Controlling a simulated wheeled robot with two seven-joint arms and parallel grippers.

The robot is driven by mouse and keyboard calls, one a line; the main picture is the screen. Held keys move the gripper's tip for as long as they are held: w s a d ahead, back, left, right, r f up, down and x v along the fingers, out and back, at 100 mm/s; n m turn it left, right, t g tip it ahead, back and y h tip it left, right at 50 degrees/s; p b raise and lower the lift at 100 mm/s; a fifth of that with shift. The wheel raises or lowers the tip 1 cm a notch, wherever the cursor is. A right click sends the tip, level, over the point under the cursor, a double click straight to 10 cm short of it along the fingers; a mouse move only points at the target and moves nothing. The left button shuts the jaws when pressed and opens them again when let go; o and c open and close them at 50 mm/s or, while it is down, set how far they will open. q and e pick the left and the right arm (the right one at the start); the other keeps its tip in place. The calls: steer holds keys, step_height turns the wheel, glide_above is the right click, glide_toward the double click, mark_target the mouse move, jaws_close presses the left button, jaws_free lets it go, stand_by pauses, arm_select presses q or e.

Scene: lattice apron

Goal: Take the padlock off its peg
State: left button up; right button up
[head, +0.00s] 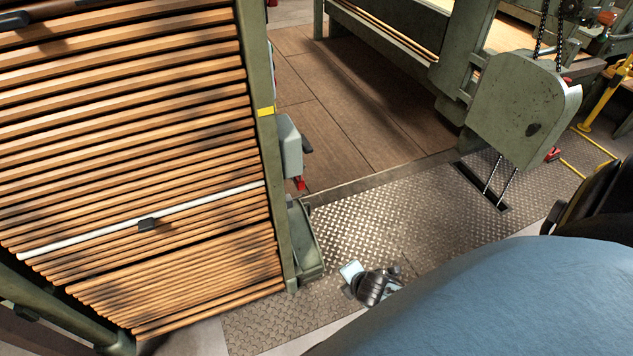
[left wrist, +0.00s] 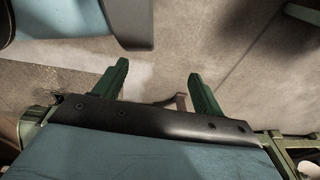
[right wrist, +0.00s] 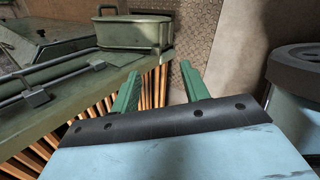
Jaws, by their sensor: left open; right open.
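I cannot make out the padlock or its peg for certain. A small red item (head: 299,183) hangs below a grey box on the side of the green slatted frame in the head view; it is too small to identify. My left gripper (left wrist: 158,72) is open and empty over a grey floor in the left wrist view. My right gripper (right wrist: 161,70) is open and empty in the right wrist view, its fingers in front of wooden slats and the frame's edge. I cannot clearly make out either gripper's fingers in the head view.
The green frame with wooden slats (head: 150,110) fills the left of the head view, a white rod (head: 100,232) across it. The grey box (head: 290,148) sticks out from its side. Patterned metal plate (head: 350,225) covers the floor beside it. A green housing with chains (head: 520,110) stands right.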

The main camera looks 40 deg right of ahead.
steer(key=w+r+n+t+b, duration=0.3)
steer(key=w+r+n, duration=0.4)
steer(key=w+r, duration=0.1)
arm_select(q)
steer(key=w+a+f+b, duration=0.2)
steer(key=w+f+b, duration=0.15)
steer(key=w, duration=0.25)
arm_select(e)
steer(key=n+t+h, duration=0.1)
steer(key=n+t, duration=0.2)
steer(key=n, duration=0.5)
glide_toward(302, 184)
steer(key=b+x, duration=0.4)
steer(key=x, duration=0.5)
steer(key=shift+b, duration=0.35)
arm_select(q)
steer(key=w+d+r, duration=0.2)
steer(key=w+r, duration=0.1)
steer(key=r, duration=0.3)
steer(key=w+d+r+t, duration=0.1)
steer(key=w+d+r, duration=0.1)
steer(key=r, duration=0.3)
steer(key=shift+w+r, duration=0.4)
steer(key=shift+w, duration=0.25)
arm_select(e)
steer(key=shift+w+d+f, duration=0.1)
steer(key=shift+w+f, duration=0.15)
steer(key=shift+w, duration=0.45)
